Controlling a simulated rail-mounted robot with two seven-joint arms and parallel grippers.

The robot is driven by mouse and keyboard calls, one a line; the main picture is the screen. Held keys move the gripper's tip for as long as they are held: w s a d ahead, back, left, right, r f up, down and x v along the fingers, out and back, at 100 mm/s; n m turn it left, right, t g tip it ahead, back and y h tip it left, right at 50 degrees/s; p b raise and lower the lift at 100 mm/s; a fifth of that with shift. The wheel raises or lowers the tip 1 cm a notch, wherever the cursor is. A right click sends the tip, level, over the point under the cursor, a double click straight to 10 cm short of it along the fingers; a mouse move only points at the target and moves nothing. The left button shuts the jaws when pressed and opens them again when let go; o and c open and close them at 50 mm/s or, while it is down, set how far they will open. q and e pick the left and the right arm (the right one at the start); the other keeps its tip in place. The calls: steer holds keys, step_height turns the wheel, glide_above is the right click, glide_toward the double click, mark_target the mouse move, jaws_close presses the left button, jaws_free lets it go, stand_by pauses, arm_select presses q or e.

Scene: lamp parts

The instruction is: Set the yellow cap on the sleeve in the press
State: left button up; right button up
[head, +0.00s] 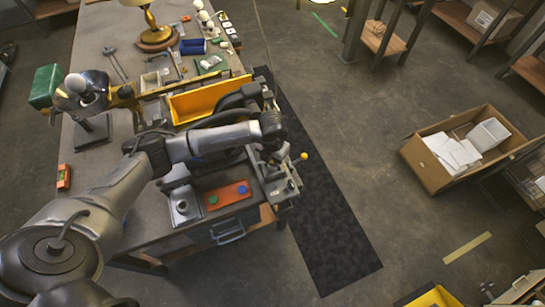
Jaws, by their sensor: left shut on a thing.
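My left arm comes in from the lower left and reaches over the bench's right edge. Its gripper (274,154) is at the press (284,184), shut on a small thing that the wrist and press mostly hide. I take this to be the yellow cap, as none shows on the orange-red tray (238,188), which holds a green cap (213,200) and a blue cap (242,189). The sleeve in the press cannot be made out from here. I cannot tell whether the cap touches it. My right gripper is not in view.
A yellow bin (197,104) lies behind my forearm. A brass lamp (155,36) and small parts stand at the bench's back. A cardboard box (428,168) is on the floor right.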

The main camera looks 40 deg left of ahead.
arm_select(q)
steer(key=shift+r, duration=0.15)
steer(key=o, duration=1)
steer(key=shift+c, duration=0.2)
steer(key=shift+r, duration=0.1)
step_height(320, 180, up, 14)
steer(key=shift+f, duration=0.2)
